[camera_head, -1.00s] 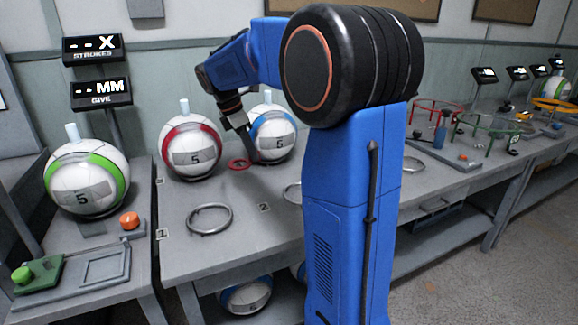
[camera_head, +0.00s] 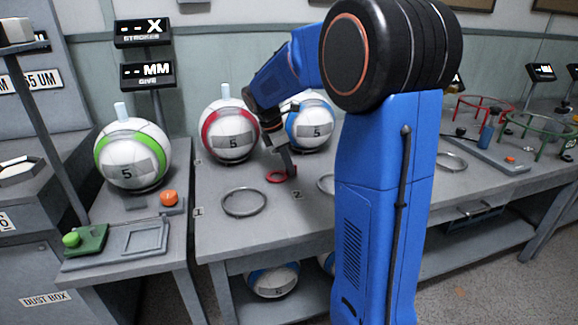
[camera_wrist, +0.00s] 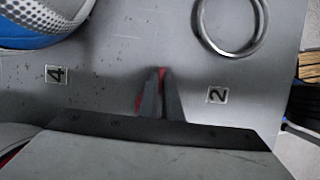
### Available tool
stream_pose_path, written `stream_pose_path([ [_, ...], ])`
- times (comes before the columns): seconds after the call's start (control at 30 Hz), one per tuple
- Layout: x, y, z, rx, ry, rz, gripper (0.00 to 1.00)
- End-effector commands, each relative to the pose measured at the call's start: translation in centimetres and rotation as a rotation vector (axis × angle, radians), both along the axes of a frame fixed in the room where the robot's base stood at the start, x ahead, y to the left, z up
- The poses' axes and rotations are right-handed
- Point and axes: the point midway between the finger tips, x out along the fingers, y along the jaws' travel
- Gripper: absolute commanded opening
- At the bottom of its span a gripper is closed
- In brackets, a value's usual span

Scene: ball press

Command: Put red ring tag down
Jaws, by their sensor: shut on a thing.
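The red ring tag (camera_head: 276,177) is low over the grey table, in front of the gap between the red-banded ball (camera_head: 229,140) and the blue-banded ball (camera_head: 313,128). My gripper (camera_head: 290,172) is at the tag's right side, pointing down, shut on it. In the wrist view my gripper (camera_wrist: 161,76) has its fingertips together, with a sliver of the red ring tag (camera_wrist: 163,71) between them. Most of the tag is hidden there. I cannot tell whether the tag touches the table.
A grey metal ring (camera_head: 244,202) lies in front, near label 1. Another ring (camera_wrist: 229,50) lies by label 2 (camera_wrist: 217,95). A green-banded ball (camera_head: 131,157) sits on the left stand with an orange button (camera_head: 169,198). The blue-banded ball is close behind my gripper.

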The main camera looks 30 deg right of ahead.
Motion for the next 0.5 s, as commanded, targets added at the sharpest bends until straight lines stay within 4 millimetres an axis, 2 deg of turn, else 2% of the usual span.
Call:
stream_pose_path([
  [0.17, 0.01, 0.0, -0.21, 0.0, 0.0, 0.0, 0.0],
  [0.2, 0.02, 0.0, -0.23, 0.0, 0.0, 0.0, 0.1],
  [0.27, 0.02, 0.0, -0.21, 0.0, 0.0, 0.0, 0.24],
  [0.5, 0.01, 0.0, -0.2, 0.0, 0.0, 0.0, 0.24],
])
